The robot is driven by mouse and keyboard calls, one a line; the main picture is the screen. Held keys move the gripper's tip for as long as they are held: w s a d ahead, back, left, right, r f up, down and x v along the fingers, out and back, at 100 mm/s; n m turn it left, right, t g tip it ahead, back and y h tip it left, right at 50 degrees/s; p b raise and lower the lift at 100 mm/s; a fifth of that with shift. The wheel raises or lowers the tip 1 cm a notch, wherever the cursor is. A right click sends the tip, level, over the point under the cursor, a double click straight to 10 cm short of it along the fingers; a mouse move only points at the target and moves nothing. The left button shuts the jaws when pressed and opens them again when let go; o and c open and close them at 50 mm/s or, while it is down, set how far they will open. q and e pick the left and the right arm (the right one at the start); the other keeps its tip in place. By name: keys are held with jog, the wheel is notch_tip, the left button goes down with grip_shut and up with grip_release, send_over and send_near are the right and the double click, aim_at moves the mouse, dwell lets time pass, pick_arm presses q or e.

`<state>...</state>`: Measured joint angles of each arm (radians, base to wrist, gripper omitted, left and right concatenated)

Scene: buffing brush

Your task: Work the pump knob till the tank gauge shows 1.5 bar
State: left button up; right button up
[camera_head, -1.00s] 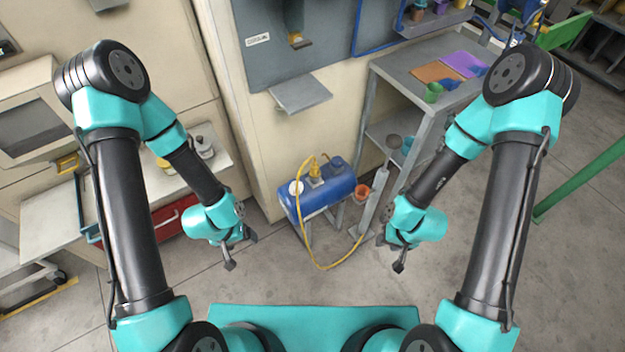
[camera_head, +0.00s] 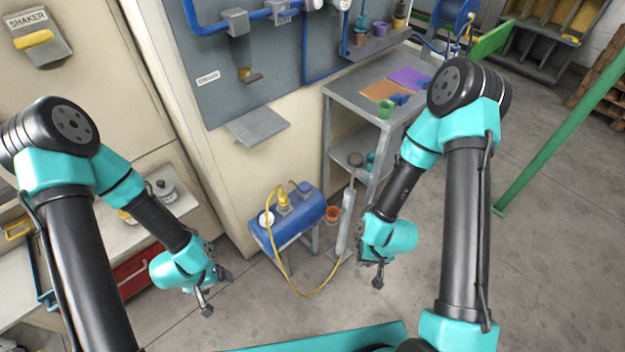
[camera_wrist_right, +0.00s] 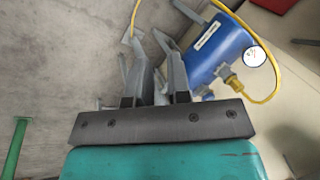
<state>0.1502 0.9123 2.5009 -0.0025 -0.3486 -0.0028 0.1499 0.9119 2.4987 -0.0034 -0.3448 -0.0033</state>
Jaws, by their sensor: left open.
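The blue tank (camera_head: 290,222) stands on grey legs on the floor in the head view. Its round white gauge (camera_head: 266,218) is on the left end; the reading is too small to make out. The gauge also shows in the right wrist view (camera_wrist_right: 255,57). The slim grey pump (camera_head: 345,222) stands upright right of the tank, with a round grey knob (camera_head: 356,160) at its top. My right gripper (camera_head: 370,270) is open and empty, apart from the pump, lower and to its right. My left gripper (camera_head: 216,290) is open and empty, left of the tank.
A yellow hose (camera_head: 318,288) loops from the tank toward the pump base. A grey bench (camera_head: 350,95) stands behind the pump, and a wall ledge (camera_head: 257,126) juts out above the tank.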

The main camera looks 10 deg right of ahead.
jog(key=shift+w, duration=0.4)
jog(key=shift+c, duration=0.7)
jog(key=w+r+n, duration=0.1)
jog(key=w, duration=0.3)
jog(key=w+r+n, duration=0.1)
jog(key=w, duration=0.2)
jog(key=w+r+n, duration=0.1)
jog(key=w, duration=0.3)
jog(key=shift+w+a+r, duration=0.15)
jog(key=shift+w+a, duration=0.05)
jog(key=shift+w, duration=0.15)
grip_shut()
jog(key=w+d+r+n+h, duration=0.2)
jog(key=w+r, duration=0.8)
jog(key=r, duration=0.2)
jog(key=w+d+r+n+h, duration=0.1)
jog(key=w+d+r+n, duration=0.2)
jog(key=w+r, duration=0.7)
jog(key=shift+w+r+g+h, duration=0.15)
jog(key=shift+r+g+h, duration=0.25)
jog(key=shift+r, duration=0.55)
